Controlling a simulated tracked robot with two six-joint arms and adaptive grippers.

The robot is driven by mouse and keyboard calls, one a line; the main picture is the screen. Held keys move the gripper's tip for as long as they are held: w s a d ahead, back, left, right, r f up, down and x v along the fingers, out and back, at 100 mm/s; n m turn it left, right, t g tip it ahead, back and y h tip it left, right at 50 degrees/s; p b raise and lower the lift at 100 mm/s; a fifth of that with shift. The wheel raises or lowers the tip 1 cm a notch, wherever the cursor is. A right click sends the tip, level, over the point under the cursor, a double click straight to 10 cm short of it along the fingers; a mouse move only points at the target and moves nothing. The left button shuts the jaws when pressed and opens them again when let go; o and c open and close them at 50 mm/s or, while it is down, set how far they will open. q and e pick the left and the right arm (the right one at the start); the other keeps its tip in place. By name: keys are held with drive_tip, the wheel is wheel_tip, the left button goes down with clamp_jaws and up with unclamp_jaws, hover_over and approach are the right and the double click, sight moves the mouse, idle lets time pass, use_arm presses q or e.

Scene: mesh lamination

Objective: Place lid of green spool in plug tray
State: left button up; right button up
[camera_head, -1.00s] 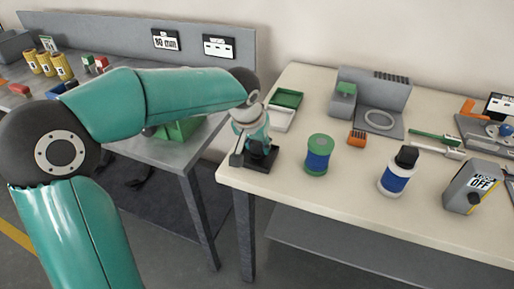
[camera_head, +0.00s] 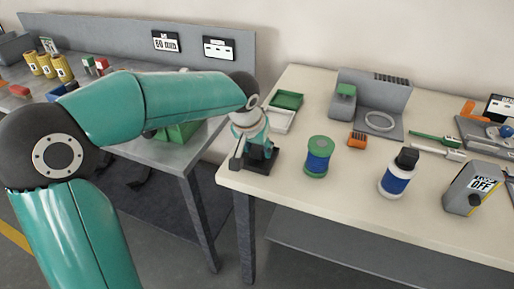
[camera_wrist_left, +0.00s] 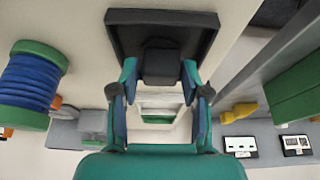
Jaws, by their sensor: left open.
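The green spool (camera_head: 318,157), wound with blue, stands upright on the cream table, right of my left gripper (camera_head: 258,152). Its top is a green disc; I cannot tell whether a separate lid is on it. The spool also shows at the left of the left wrist view (camera_wrist_left: 32,82). My left gripper (camera_wrist_left: 160,90) is open, its fingers on either side of a black block (camera_wrist_left: 161,64) on a square black base (camera_wrist_left: 207,22). I cannot tell whether they touch it. A green tray (camera_head: 287,99) and a white tray (camera_head: 281,120) lie behind; neither is identifiable as the plug tray.
An orange piece (camera_head: 357,139) and a grey fixture (camera_head: 371,103) are behind the spool. The table front (camera_head: 330,196) is clear.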

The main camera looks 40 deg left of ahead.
use_arm(q)
drive_tip(key=p+v, duration=0.1)
drive_tip(key=v, duration=1)
drive_tip(key=shift+s, duration=0.2)
